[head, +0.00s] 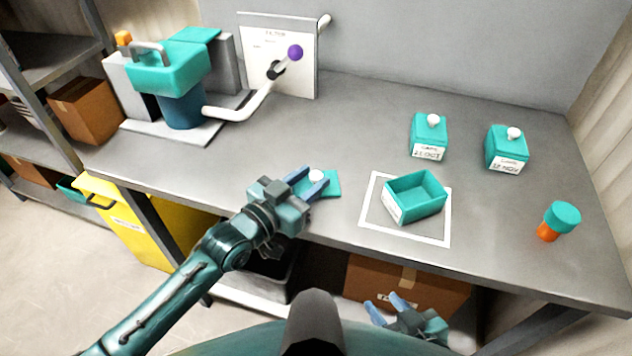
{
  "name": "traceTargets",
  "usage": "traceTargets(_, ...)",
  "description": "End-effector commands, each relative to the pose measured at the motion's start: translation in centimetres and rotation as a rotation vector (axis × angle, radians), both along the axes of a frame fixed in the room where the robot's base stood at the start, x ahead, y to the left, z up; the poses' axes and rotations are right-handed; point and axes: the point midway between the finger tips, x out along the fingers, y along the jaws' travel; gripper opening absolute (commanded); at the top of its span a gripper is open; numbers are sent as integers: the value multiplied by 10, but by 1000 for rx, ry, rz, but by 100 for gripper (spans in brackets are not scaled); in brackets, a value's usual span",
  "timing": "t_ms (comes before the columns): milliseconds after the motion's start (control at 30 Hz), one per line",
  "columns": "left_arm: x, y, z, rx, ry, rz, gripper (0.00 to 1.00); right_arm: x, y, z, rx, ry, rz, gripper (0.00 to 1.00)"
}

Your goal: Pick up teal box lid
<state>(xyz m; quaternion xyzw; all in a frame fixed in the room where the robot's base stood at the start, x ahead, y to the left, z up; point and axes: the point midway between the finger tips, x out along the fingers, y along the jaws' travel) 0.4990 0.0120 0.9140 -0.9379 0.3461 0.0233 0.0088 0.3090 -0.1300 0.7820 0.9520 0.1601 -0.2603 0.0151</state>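The teal box lid (333,184) lies flat near the front edge of the table, with a white knob (316,176) on top. My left gripper (315,179) is low over the lid, its blue fingers apart on either side of the knob. I see no clear grip on it; the fingers hide part of the lid. The open teal box (415,197) stands without a lid inside a white outlined square (446,230) to the right. My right gripper (384,304) is open and empty, below the table's front edge.
Two closed teal boxes (429,138) (507,149) with white knobs stand at the back right. An orange jar with a teal cap (563,215) stands at the far right. A teal machine (170,70) and a white panel with a purple-knobbed lever (295,52) occupy the back left. The table's middle is clear.

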Motion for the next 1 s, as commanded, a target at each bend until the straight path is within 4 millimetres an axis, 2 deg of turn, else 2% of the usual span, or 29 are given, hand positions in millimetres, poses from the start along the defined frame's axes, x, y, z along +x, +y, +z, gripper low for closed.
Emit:
traceTargets(67, 0, 0, 0, 0, 0, 0, 28, 0, 0, 0, 0, 0, 1, 36)
traceTargets(400, 0, 0, 0, 0, 0, 0, 0, -1, 1, 0, 1, 1, 4, 36)
traceTargets(667, 0, 0, 3, -1, -1, 0, 0, -1, 1, 0, -2, 1, 7, 36)
traceTargets(767, 0, 0, 16, -2, -4, 0, 0, -1, 1, 1, -4, 0, 8, 36)
traceTargets(1000, 0, 0, 65, -2, -5, 0, 0, -1, 0, 5, -12, -1, 9, 36)
